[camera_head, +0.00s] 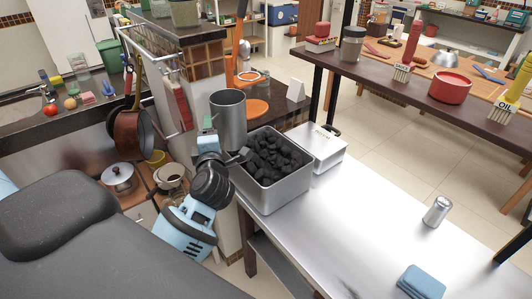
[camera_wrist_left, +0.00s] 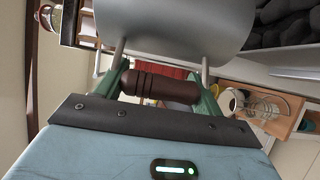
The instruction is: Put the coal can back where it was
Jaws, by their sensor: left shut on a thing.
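The coal can (camera_head: 229,120) is a grey metal cylinder with a brown handle (camera_wrist_left: 160,88). My left gripper (camera_head: 228,156) is shut on that handle. In the left wrist view the handle lies between the green fingers, and the can's grey body (camera_wrist_left: 175,25) fills the top. In the head view the can appears upright at the back-left corner of a metal bin (camera_head: 285,192) full of black coal (camera_head: 272,158). Whether it touches anything below is hidden by the gripper and bin. My right gripper is not in view.
A white lidded box (camera_head: 318,150) stands right of the bin on the steel table (camera_head: 350,215). A shaker (camera_head: 437,210) and folded blue cloths (camera_head: 421,283) lie further right; the table between is clear. Hanging pans (camera_head: 133,133) are at the left, an orange stand (camera_head: 240,80) behind.

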